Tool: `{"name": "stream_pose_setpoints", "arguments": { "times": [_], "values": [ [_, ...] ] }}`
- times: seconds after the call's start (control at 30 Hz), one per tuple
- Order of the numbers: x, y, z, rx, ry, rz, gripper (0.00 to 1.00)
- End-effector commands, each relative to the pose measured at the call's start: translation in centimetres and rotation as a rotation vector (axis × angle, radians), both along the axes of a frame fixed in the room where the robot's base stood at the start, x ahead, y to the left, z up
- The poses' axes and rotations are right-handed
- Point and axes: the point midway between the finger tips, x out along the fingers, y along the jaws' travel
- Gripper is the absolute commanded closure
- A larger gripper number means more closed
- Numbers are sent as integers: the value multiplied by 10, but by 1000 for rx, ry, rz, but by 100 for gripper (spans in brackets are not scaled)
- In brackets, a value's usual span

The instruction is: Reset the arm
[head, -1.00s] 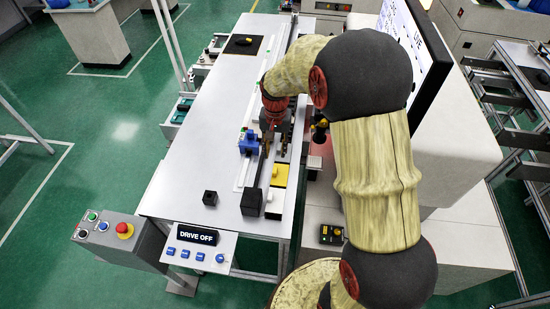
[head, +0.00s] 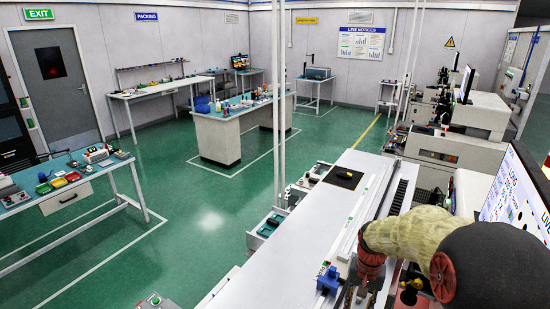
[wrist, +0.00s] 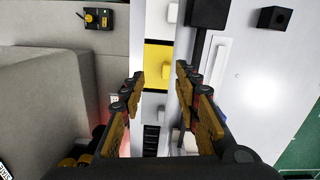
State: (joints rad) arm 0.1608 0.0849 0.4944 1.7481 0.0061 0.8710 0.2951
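My arm's covered sleeve (head: 410,232) and dark joint show at the lower right of the head view, over the work table. My gripper (head: 357,293) is at the bottom edge there, partly cut off. In the wrist view, my gripper (wrist: 159,82) points down with its two fingers apart and nothing between them. A yellow block (wrist: 156,56) on the line lies below and beyond the fingertips. My gripper looks apart from it.
The white work table (head: 300,240) has a bare left part. A screen (head: 515,200) stands right of my arm. The wrist view shows a black cube (wrist: 274,18) and a small black-yellow box (wrist: 98,18).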

Motion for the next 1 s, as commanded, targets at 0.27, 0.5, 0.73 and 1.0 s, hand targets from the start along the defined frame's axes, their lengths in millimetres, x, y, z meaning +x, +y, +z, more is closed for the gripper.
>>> {"name": "stream_pose_setpoints", "arguments": {
  "times": [0.27,0.5,0.73,1.0],
  "values": [
    [-67,19,32,-1,-38,174,68],
    [-128,41,53,-29,-154,309,68],
    [-184,59,54,-68,-308,398,68],
    [-217,73,57,-108,-503,440,68]
  ]
}}
